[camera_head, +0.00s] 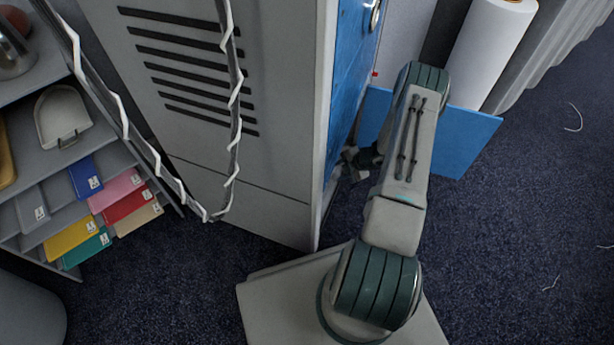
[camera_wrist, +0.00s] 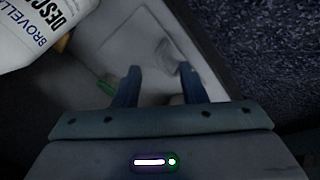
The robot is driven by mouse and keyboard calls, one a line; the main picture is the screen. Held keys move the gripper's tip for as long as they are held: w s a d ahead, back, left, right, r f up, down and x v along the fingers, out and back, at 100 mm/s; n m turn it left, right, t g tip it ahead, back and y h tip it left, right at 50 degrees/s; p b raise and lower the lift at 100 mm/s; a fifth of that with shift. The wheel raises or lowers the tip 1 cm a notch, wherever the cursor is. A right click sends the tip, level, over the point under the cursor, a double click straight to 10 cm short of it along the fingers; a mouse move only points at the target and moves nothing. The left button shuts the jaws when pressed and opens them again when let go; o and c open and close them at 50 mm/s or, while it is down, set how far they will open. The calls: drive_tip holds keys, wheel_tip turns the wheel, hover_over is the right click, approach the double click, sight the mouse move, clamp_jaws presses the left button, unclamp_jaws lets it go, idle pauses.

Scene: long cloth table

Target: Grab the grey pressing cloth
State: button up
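I cannot make out the grey pressing cloth for certain. In the wrist view, a small pale grey-white piece (camera_wrist: 167,54) lies just beyond the fingertips, near the right finger; its kind is unclear. It lies in a light, shallow-looking compartment or tray (camera_wrist: 118,42). My gripper (camera_wrist: 160,76) has its two dark blue fingers apart, with nothing visibly held between them. In the head view, my gripper (camera_head: 358,160) is low beside the blue cabinet door, partly hidden by my arm.
A white lettered bottle (camera_wrist: 38,28) is close at upper left in the wrist view, with a green item (camera_wrist: 108,87) below. The blue cabinet door (camera_head: 352,75) and a blue panel (camera_head: 465,140) flank my arm. Coloured labelled packets (camera_head: 120,188) sit on left shelves. Carpet is open at right.

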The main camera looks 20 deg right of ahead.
drive_tip(key=b+x, duration=0.2)
drive_tip(key=x, duration=0.2)
drive_tip(key=shift+f, duration=0.2)
drive_tip(key=shift+r, duration=0.1)
clamp_jaws()
drive_tip(key=shift+r, duration=0.1)
